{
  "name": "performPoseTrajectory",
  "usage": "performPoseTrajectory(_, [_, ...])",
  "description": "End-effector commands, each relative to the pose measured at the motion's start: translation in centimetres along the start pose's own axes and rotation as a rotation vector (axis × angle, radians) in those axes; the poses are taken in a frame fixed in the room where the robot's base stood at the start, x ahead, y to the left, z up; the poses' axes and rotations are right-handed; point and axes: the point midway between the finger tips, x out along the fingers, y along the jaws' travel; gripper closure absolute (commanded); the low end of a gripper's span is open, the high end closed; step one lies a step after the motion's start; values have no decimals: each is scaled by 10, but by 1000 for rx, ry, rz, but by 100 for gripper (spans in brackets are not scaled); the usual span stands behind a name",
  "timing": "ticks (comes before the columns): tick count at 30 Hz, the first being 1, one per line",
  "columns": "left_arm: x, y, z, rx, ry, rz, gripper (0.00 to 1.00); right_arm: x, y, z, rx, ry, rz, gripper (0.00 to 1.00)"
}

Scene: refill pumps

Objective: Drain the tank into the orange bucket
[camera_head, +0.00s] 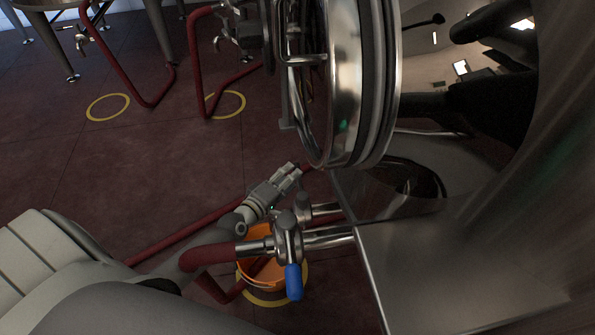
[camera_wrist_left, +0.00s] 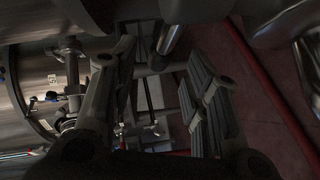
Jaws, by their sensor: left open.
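The steel tank (camera_head: 470,270) fills the right side of the head view. A pipe leaves its lower part and carries a valve (camera_head: 288,238) with a blue handle (camera_head: 293,282) pointing down. A dark red hose (camera_head: 208,256) is at the valve's outer end. The orange bucket (camera_head: 262,278) stands on the floor below, partly hidden by the valve and hose; its contents are hard to see. My left gripper (camera_head: 288,178) is just behind and above the valve, apart from the blue handle. In the left wrist view its fingers (camera_wrist_left: 163,85) are spread with nothing gripped. My right gripper is not visible.
A round steel hatch (camera_head: 345,80) juts out from the tank above my left gripper. A second pipe stub (camera_head: 325,210) sits behind the valve. Red hoses (camera_head: 135,85) and yellow floor rings (camera_head: 108,107) lie farther back. The floor at the left middle is clear.

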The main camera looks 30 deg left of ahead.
Motion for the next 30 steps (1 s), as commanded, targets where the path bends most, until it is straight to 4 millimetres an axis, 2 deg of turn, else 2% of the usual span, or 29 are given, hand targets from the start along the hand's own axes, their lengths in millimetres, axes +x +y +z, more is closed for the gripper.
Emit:
performPoseTrajectory(1, [10, -1, 0, -1, 1, 2, 57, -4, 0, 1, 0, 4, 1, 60])
performPoseTrajectory(4, [24, -1, 0, -2, 1, 2, 57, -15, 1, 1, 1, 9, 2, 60])
performPoseTrajectory(9, [42, -1, 0, -1, 1, 1, 57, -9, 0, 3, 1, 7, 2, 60])
performPoseTrajectory(22, [49, 0, 0, 0, 0, -1, 57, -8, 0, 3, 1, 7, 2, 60])
performPoseTrajectory(30, [49, 0, 0, 0, 0, -1, 91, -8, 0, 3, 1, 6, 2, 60])
